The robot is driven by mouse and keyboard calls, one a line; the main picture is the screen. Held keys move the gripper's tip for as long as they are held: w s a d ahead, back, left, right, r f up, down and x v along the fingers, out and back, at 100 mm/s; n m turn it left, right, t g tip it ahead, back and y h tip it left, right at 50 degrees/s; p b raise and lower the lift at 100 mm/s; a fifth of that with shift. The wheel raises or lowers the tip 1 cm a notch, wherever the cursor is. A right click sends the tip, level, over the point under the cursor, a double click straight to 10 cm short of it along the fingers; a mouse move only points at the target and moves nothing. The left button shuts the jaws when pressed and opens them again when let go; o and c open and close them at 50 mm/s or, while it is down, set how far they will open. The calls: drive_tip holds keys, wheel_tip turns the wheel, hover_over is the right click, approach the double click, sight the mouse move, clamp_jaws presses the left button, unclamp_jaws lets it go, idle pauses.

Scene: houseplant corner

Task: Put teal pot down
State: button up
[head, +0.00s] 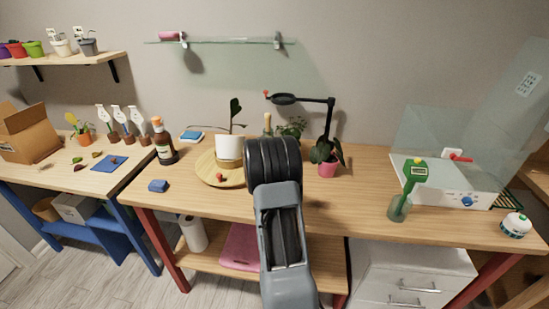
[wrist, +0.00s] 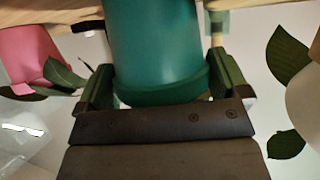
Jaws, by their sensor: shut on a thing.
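The teal pot (wrist: 155,45) fills the middle of the wrist view, with its thicker rim close to my gripper's palm. My gripper (wrist: 162,84) is shut on it, with one dark green finger on each side. The pot's far end runs out of the frame, so I cannot tell whether it touches the table. In the head view my arm hides the pot and my fingers, over the wooden table (head: 365,190) right of the round wooden board (head: 207,176).
A white pot with a plant (head: 229,147) stands on the board, left of my arm. A pink pot (head: 328,168) and a black lamp (head: 329,125) stand to the right. A brown bottle (head: 164,145) is further left.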

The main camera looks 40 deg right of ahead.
drive_tip(key=shift+f, duration=0.15)
drive_tip(key=o, duration=0.7)
drive_tip(key=shift+o, duration=0.2)
